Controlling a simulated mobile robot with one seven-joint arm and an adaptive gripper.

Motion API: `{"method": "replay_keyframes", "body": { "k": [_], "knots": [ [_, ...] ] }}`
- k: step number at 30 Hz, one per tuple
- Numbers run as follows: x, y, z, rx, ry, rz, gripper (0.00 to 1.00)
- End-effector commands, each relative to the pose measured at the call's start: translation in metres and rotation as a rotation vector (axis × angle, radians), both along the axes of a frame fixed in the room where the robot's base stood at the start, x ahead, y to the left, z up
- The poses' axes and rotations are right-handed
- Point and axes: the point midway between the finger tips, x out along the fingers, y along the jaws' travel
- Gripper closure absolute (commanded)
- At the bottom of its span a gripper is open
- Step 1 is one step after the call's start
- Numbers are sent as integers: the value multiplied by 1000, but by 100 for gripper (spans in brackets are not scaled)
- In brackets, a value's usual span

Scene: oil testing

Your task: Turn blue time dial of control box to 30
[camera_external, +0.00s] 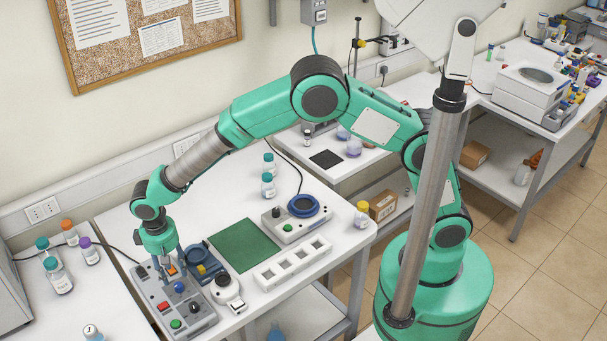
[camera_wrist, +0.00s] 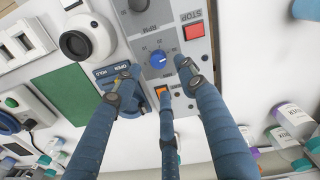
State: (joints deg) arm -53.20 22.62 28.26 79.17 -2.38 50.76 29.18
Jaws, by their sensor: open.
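The grey control box (camera_external: 204,318) stands on the white bench in the external view. Its blue time dial (camera_external: 179,287) also shows in the wrist view (camera_wrist: 158,60), with scale marks around it. The setting is too small to read. My gripper (camera_external: 170,268) points down over the box's far end. In the wrist view my gripper (camera_wrist: 158,82) is open and empty, its blue fingers spread, with the dial visible beyond and between the outer fingertips. An orange switch (camera_wrist: 161,92) lies close to the middle finger. I cannot tell whether any finger touches the box.
A red STOP button (camera_wrist: 194,32) and a black RPM knob (camera_wrist: 139,4) are near the dial. A blue clamp-like device (camera_external: 205,262) and a white round device (camera_external: 226,290) stand beside the box. A green mat (camera_external: 243,245) lies beyond. Bottles (camera_external: 58,275) stand left.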

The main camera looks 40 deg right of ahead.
Motion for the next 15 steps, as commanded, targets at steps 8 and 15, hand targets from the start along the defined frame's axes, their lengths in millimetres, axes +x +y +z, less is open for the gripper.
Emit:
{"method": "replay_keyframes", "body": {
  "k": [8, 15],
  "knots": [
    [0, 2, 42, 3, -2, 0, 59],
    [-1, 2, 58, 2, -2, 0, 59]
  ]
}}
